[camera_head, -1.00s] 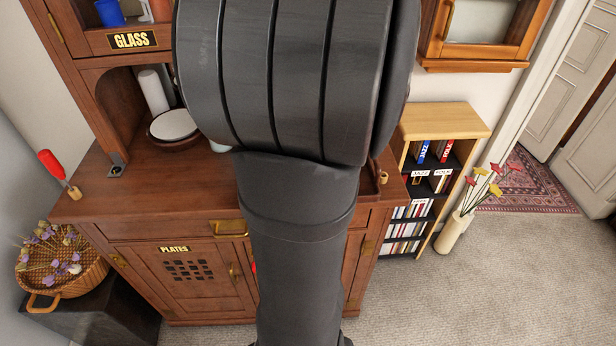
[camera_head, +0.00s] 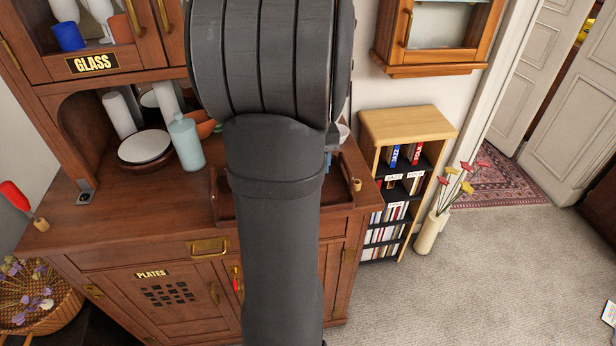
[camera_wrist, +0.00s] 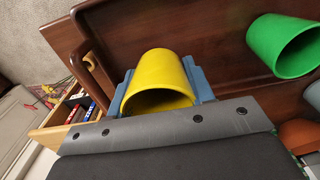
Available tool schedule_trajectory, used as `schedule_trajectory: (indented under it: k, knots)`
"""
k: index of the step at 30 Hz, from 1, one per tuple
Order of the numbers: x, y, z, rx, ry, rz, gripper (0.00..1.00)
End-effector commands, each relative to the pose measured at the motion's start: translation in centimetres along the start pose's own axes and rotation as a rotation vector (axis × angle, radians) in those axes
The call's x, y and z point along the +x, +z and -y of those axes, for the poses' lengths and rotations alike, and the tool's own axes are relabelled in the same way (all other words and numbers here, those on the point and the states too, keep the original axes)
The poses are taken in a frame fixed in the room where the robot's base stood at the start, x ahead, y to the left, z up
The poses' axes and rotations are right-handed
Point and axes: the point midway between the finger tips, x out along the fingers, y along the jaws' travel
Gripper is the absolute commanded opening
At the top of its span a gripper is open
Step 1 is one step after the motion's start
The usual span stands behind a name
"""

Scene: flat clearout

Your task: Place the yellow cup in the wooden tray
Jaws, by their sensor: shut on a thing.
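The yellow cup (camera_wrist: 160,75) is in the wrist view, tilted, between the two blue fingers of my gripper (camera_wrist: 163,82). My gripper is shut on it. The wooden tray (camera_wrist: 210,38) is dark brown with a raised rim and lies beneath the cup. I cannot tell whether the cup touches the tray floor. In the head view the wooden tray (camera_head: 222,203) shows on both sides of my arm on the cabinet top. My arm hides its middle and the yellow cup there.
A green cup (camera_wrist: 284,46) lies in the tray, right of the yellow one. A pale blue bottle (camera_head: 187,143) and a plate stack (camera_head: 145,147) stand left of the tray. A bookcase (camera_head: 405,125) stands right of the cabinet.

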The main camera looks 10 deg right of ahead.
Motion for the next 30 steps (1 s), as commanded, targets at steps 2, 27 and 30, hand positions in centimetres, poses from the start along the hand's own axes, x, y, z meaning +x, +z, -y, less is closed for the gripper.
schedule_trajectory:
  k: [2, 27, 30]
  knots:
    - [0.5, -0.6, 0.6, -0.001, 0.000, 0.000, 0.23]
    - [5.0, -0.9, 0.8, 0.000, 0.000, -0.001, 0.56]
    - [5.0, -0.9, 0.8, 0.000, 0.000, -0.001, 0.70]
